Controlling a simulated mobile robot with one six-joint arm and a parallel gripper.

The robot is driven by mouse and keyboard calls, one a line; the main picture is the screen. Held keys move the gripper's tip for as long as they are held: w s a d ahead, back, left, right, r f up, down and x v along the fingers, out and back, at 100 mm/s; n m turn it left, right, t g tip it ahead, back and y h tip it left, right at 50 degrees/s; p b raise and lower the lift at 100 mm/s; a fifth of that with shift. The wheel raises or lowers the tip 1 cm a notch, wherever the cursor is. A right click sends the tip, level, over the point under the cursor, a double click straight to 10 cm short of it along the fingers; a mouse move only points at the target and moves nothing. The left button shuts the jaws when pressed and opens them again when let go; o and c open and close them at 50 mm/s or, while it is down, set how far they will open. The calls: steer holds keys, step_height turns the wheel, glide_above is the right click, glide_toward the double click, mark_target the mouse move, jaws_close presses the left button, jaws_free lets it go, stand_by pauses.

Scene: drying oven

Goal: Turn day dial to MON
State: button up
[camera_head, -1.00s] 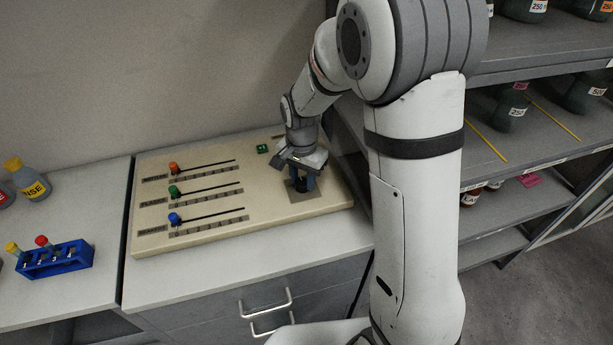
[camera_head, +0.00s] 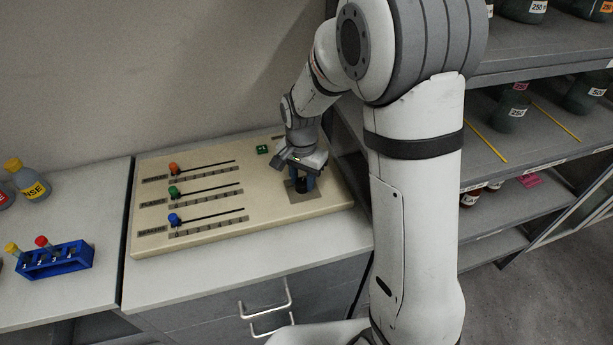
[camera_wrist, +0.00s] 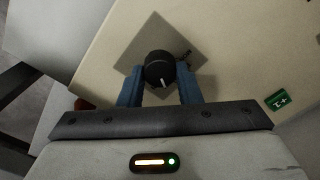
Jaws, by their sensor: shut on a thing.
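The day dial (camera_wrist: 159,68) is a round black knob with a white pointer line, on a grey square plate (camera_wrist: 199,50) of the beige panel. In the wrist view the pointer line aims down toward my gripper and slightly right. My gripper (camera_wrist: 160,88) has its two blue fingers on either side of the dial, shut on it. In the head view my gripper (camera_head: 302,184) points down over the plate at the panel's right end, and the dial is mostly hidden there. The plate's day labels are too small or covered to read.
The panel (camera_head: 225,238) also bears orange (camera_head: 173,168), green (camera_head: 173,191) and blue (camera_head: 174,219) slider knobs and a small green sign (camera_head: 262,149). A blue tube rack (camera_head: 55,261) and bottles stand at left. Shelves (camera_head: 530,145) stand close on the right.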

mark_target(302, 182)
stand_by(0.4)
steer(key=o, duration=1)
steer(key=shift+a, duration=0.1)
steer(key=shift+r, duration=3.9)
